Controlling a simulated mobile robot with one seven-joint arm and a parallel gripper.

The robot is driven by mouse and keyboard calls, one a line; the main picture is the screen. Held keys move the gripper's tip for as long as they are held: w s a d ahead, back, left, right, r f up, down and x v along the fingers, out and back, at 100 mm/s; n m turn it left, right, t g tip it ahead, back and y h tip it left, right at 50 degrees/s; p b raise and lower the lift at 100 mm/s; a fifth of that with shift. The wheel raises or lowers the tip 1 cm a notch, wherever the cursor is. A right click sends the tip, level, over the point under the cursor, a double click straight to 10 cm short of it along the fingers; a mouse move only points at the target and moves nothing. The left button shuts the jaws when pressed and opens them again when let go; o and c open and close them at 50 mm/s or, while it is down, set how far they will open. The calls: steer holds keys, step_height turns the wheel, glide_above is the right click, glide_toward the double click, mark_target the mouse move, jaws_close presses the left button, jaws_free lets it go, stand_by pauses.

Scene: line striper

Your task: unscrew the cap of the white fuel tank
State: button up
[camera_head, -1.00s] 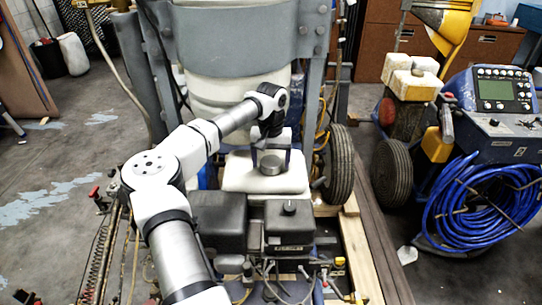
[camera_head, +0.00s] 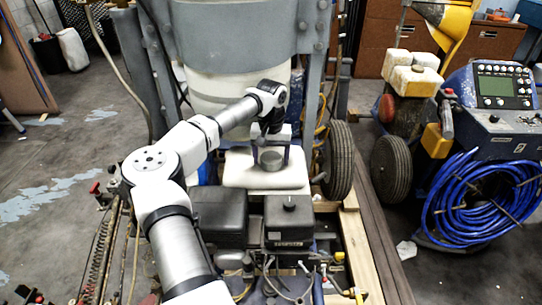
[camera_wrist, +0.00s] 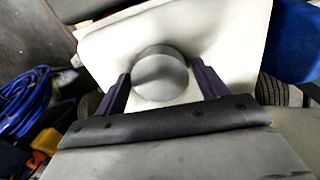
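The white fuel tank (camera_head: 236,175) sits behind the black engine, with its round grey cap (camera_head: 271,162) on top. In the wrist view the cap (camera_wrist: 160,76) shows as a smooth metallic disc on the white tank (camera_wrist: 236,38). My gripper (camera_head: 270,156) is over the tank, with one dark finger on each side of the cap. In the wrist view my gripper (camera_wrist: 161,84) is open, its fingers spread around the cap. The left finger is close to the cap's edge; a gap shows at the right finger. Contact on the left cannot be told.
The black engine (camera_head: 220,212) is in front of the tank. A grey frame with a large white drum (camera_head: 220,88) rises behind it. A wheel (camera_head: 338,160) stands right of the tank. A blue hose coil (camera_head: 480,205) hangs farther right.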

steer(key=c, duration=0.9)
steer(key=shift+o, duration=0.2)
steer(key=shift+n+p, duration=0.4)
steer(key=shift+n, duration=1.3)
steer(key=shift+r, duration=0.1)
steer(key=shift+n+p, duration=0.3)
steer(key=shift+n, duration=1.5)
steer(key=shift+n+p, duration=0.35)
steer(key=shift+n, duration=1.35)
